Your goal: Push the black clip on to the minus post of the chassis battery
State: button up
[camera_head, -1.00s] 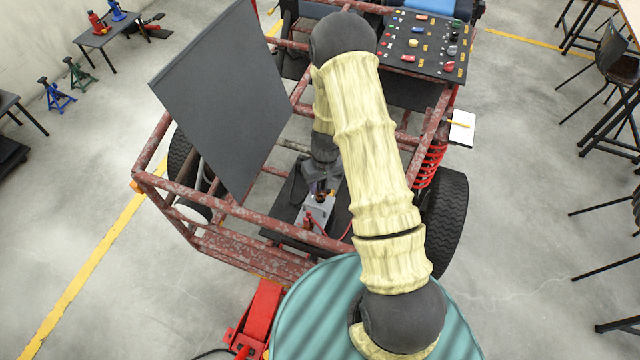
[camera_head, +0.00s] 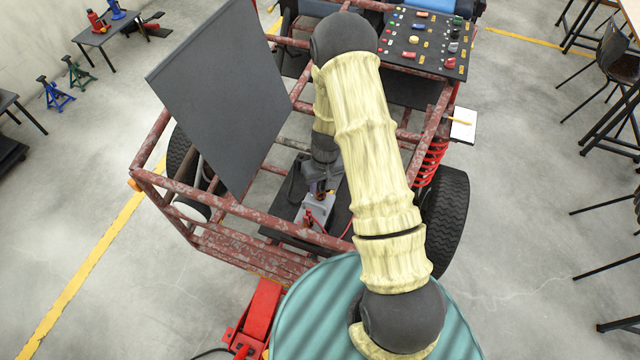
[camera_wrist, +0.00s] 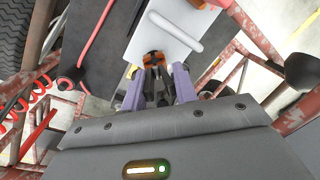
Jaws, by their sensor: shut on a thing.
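The chassis battery is a light grey box (camera_head: 319,208) low inside the kart frame. It also shows in the wrist view (camera_wrist: 178,32) as a pale top with a raised bar. My gripper (camera_wrist: 158,88) has purple-grey fingers shut on the black clip (camera_wrist: 154,62), which has copper-coloured parts. The clip is at the near edge of the battery top in the wrist view. In the head view my gripper (camera_head: 320,188) is just over the battery's far end. The minus post is hidden behind the clip and fingers, so I cannot tell whether clip and post touch.
Rusty red frame tubes (camera_head: 245,215) surround the battery. A large dark panel (camera_head: 222,98) stands on the left. A red cable (camera_wrist: 97,32) with a black end (camera_wrist: 70,80) lies left of the gripper in the wrist view. A switch board (camera_head: 425,45) is at the back.

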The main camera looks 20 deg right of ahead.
jog(key=shift+f+b, duration=0.4)
jog(key=shift+f, duration=0.05)
dwell(0.3)
jog(key=o, duration=1.1)
jog(key=shift+o, duration=0.2)
jog(key=shift+r, duration=0.2)
notch_tip(320, 180, up, 17)
jog(key=d+b, duration=0.1)
jog(key=b, duration=0.2)
jog(key=shift+w+d, duration=0.25)
jog(key=shift+d, duration=0.15)
jog(key=s+a+r+m+t, duration=0.1)
jog(key=s+r, duration=0.2)
jog(key=s, duration=0.4)
jog(key=s+r+t+h, duration=0.1)
jog(key=s+r+t, duration=0.1)
jog(key=s, duration=0.5)
jog(key=shift+s+a+r+m, duration=0.35)
jog(key=shift+r+m, duration=0.05)
jog(key=shift+r, duration=0.35)
